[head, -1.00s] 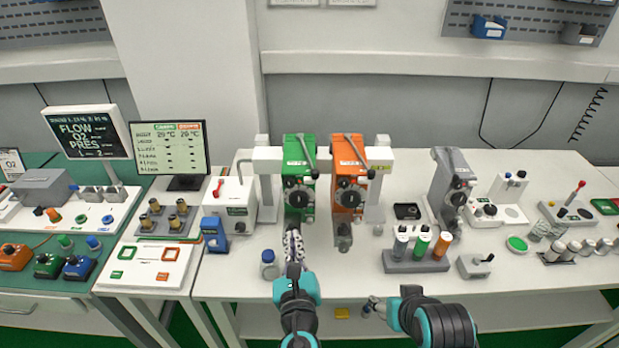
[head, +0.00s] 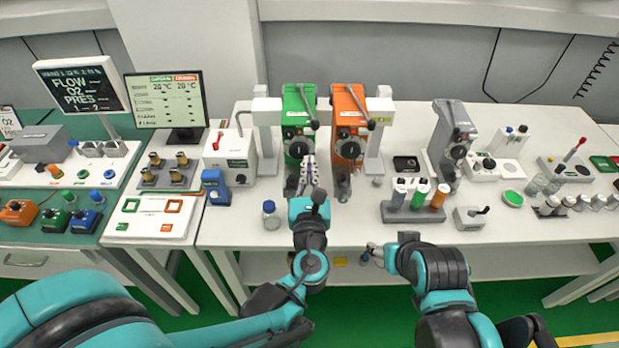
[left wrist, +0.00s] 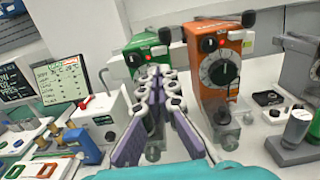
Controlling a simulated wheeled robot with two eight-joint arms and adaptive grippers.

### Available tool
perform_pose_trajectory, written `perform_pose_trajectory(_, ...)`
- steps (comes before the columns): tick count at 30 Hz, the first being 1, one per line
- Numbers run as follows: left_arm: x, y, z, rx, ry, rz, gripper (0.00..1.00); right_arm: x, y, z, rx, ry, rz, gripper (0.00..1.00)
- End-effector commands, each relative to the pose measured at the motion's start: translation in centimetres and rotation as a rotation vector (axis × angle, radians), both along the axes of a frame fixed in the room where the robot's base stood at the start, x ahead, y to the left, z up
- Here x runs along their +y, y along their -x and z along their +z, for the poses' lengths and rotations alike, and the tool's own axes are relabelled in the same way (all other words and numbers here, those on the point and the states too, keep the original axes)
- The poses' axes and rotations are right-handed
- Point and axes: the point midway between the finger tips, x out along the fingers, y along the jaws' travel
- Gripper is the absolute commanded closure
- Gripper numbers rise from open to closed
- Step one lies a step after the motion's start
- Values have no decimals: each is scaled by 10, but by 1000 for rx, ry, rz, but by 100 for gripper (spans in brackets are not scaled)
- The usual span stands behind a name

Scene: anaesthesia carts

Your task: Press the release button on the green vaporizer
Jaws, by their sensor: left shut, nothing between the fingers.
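The green vaporizer (head: 298,108) hangs on a white mount at the back of the table, with a black dial and a lever on top. It also shows in the left wrist view (left wrist: 145,42), its lower front mostly hidden by my fingers. A release button cannot be made out for certain. My left gripper (head: 308,166) is shut and empty, just in front of and below the green vaporizer's dial; in the left wrist view its fingertips (left wrist: 154,76) overlap the green body. Contact cannot be told. My right gripper (head: 372,254) is low at the table's front edge, its jaws unclear.
The orange vaporizer (head: 349,110) hangs close on the right. A white unit with a red lever (head: 229,155) and a blue box (head: 214,186) are on the left. A small bottle (head: 271,216) stands near my left arm. A grey vaporizer (head: 446,130) stands farther right.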

Motion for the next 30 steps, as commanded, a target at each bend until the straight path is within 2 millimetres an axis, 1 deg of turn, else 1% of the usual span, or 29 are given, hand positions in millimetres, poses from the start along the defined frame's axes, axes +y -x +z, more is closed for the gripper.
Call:
perform_pose_trajectory(1, 1, -12, -1, 0, 0, 5, 100, 0, 0, -3, 0, 0, 0, 42)
perform_pose_trajectory(6, 1, -46, 1, 0, 1, 3, 100, 0, 0, -7, 0, 0, 0, 42)
perform_pose_trajectory(9, 1, -61, 1, 0, 1, 3, 100, 0, 0, -10, 0, 0, 0, 42)
perform_pose_trajectory(12, 1, -72, 2, 0, 1, 1, 100, 0, 0, -12, 0, 0, 0, 42)
perform_pose_trajectory(17, 0, -80, 3, 0, 1, 1, 100, 0, 0, -12, 0, 0, 0, 42)
perform_pose_trajectory(27, 0, -81, 3, 0, 1, 0, 100, 0, 0, -12, 0, 0, 0, 42)
perform_pose_trajectory(30, 0, -89, 3, 0, 1, 1, 100, 0, 0, -14, 0, 0, 0, 42)
